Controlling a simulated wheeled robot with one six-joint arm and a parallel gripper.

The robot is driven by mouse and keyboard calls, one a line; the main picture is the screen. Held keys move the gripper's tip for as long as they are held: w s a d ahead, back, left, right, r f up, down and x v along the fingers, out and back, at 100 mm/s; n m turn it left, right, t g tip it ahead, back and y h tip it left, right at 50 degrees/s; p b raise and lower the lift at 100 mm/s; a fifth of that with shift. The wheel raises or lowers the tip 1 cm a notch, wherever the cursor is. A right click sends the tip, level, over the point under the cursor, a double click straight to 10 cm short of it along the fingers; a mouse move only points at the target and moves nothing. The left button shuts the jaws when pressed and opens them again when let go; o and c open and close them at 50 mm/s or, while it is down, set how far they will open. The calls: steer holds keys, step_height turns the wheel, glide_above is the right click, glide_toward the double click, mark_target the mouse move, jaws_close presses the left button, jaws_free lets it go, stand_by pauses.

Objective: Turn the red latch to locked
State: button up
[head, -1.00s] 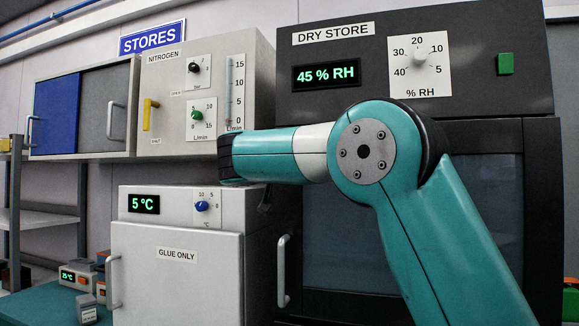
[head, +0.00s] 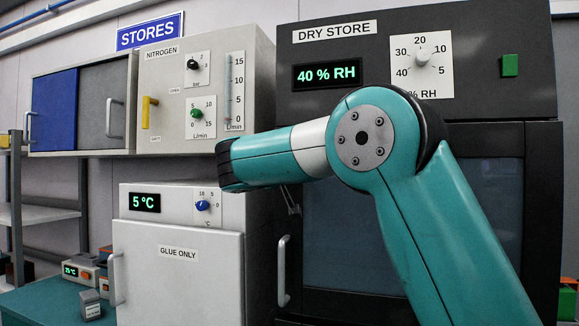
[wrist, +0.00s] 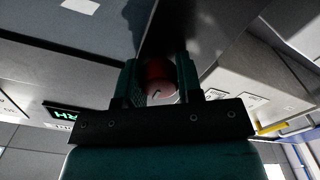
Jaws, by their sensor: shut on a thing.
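In the wrist view a red round part (wrist: 160,74), which looks like the red latch, sits between the two fingers of my gripper (wrist: 160,66). The fingers are shut on it, one on each side. A small pale mark shows on its near face; which setting it points to cannot be told. In the head view the latch is not visible. My teal arm covers the area between the nitrogen panel and the dry store, and my gripper is not clearly visible there.
The dry store (head: 420,65) has a display (head: 327,73) reading 40 % RH. The nitrogen panel (head: 155,75) with a yellow lever (head: 150,112) is left of my arm. The glue-only cabinet (head: 180,270) stands below it. Dark surfaces are close around my gripper.

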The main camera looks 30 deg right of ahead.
steer(key=shift+f, duration=0.2)
stand_by(0.3)
steer(key=o, duration=0.9)
steer(key=shift+d, duration=0.1)
steer(key=shift+r, duration=0.15)
